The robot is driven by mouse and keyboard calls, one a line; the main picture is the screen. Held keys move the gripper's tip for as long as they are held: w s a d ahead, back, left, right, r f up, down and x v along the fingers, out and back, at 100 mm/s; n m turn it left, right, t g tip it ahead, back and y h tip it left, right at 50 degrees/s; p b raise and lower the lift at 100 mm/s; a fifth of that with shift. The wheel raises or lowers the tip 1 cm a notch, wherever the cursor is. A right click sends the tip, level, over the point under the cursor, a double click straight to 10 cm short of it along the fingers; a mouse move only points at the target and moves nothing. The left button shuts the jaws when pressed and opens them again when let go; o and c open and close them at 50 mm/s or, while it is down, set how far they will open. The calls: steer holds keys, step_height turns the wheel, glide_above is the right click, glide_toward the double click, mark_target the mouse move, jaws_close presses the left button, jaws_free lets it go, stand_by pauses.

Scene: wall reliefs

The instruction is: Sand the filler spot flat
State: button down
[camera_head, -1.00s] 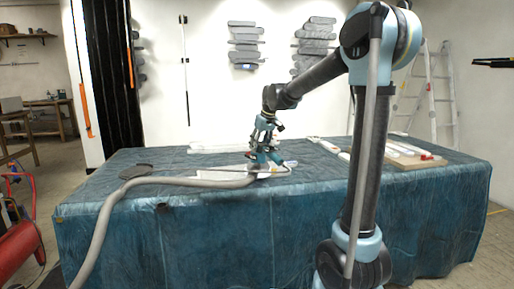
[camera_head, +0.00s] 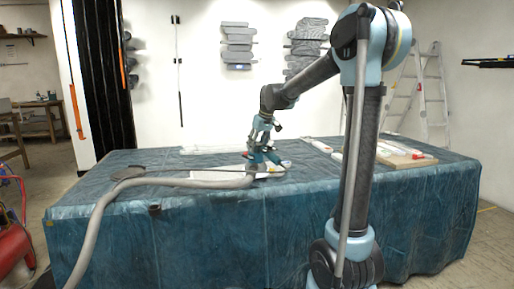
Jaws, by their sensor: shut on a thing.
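My gripper (camera_head: 262,143) is over the middle of the covered table, pointing down. It is shut on a small teal and dark tool (camera_head: 257,160), which looks like a sander. A thick grey hose (camera_head: 165,182) runs left from beside the tool. The tool is low over a pale flat panel (camera_head: 207,173), at its right part. Whether it touches the panel cannot be told. No filler spot can be made out at this size; the tool and hose hide part of the panel.
A blue sheet covers the table (camera_head: 210,235). A dark flat disc (camera_head: 128,173) lies at its left. A wooden board (camera_head: 405,161) with pale items lies at the right. Grey reliefs (camera_head: 238,45) hang on the wall; a ladder (camera_head: 418,95) stands behind. A red machine (camera_head: 12,245) stands at lower left.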

steer(key=shift+s+a, duration=0.3)
steer(key=shift+a, duration=0.4)
steer(key=shift+s+a, duration=0.25)
steer(key=shift+a, duration=0.55)
steer(key=shift+s+a, duration=0.3)
steer(key=shift+a, duration=0.5)
steer(key=shift+s+a, duration=0.25)
steer(key=shift+a, duration=0.5)
steer(key=shift+d, duration=0.15)
steer(key=shift+w+d, duration=0.3)
steer(key=shift+d, duration=0.5)
steer(key=shift+w+d, duration=0.3)
steer(key=shift+d, duration=0.65)
steer(key=shift+w+d, duration=0.35)
steer(key=shift+d, duration=0.4)
steer(key=shift+w+d, duration=0.3)
steer(key=shift+d, duration=0.4)
steer(key=shift+r, duration=0.1)
